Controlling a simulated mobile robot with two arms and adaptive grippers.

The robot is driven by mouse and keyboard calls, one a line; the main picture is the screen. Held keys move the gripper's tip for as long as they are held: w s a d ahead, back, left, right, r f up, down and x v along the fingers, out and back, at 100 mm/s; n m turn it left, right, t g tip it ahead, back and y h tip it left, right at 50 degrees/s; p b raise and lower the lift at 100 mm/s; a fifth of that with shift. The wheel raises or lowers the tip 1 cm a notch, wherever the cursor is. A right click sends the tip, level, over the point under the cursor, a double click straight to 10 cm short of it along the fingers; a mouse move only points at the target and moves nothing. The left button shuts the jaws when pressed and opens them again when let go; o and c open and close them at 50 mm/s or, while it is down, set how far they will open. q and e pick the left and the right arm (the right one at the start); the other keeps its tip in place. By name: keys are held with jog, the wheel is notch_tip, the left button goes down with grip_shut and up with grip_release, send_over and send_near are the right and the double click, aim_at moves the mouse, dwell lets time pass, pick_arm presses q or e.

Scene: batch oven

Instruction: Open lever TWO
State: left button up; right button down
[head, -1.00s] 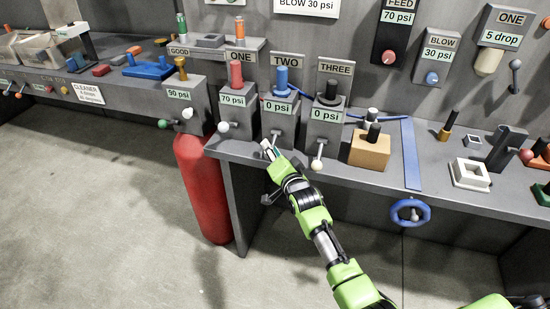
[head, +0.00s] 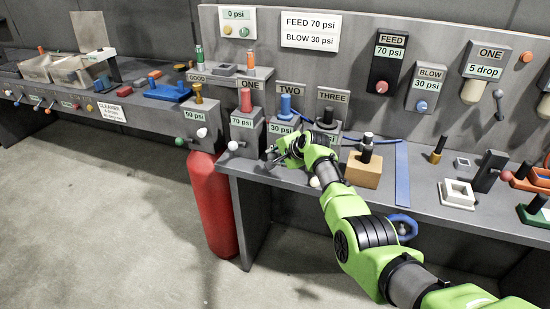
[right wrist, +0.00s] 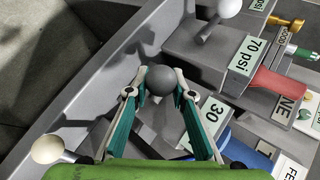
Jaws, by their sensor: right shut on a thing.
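Station TWO (head: 284,127), with a blue top post, stands between ONE and THREE. Its display (right wrist: 215,110) reads 30 in the right wrist view, and 30 psi in the head view. The dark grey ball knob of lever TWO (right wrist: 161,80) sits between the fingertips of my right gripper (right wrist: 160,78). My right gripper (head: 272,156) is shut on this knob in front of station TWO, and my arm partly hides the lever in the head view. My left gripper is not in view.
Station ONE (head: 246,128), at 70 psi, has a white lever knob (head: 233,145) close by on the left. Station THREE (head: 328,128) is partly behind my right arm; its pale knob (right wrist: 47,149) shows in the wrist view. A red cylinder (head: 212,200) stands below the bench.

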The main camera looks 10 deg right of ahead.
jog(key=shift+w+d+r, duration=0.1)
jog(key=shift+w+r, duration=0.15)
jog(key=shift+r, duration=0.3)
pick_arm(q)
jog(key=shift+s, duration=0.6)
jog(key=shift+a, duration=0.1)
pick_arm(e)
jog(key=shift+w+d+r, duration=0.1)
jog(key=shift+r, duration=0.1)
jog(key=c, duration=1.7)
grip_release()
jog(key=shift+f, duration=0.25)
jog(key=shift+s, duration=0.2)
jog(key=shift+v, duration=5.9)
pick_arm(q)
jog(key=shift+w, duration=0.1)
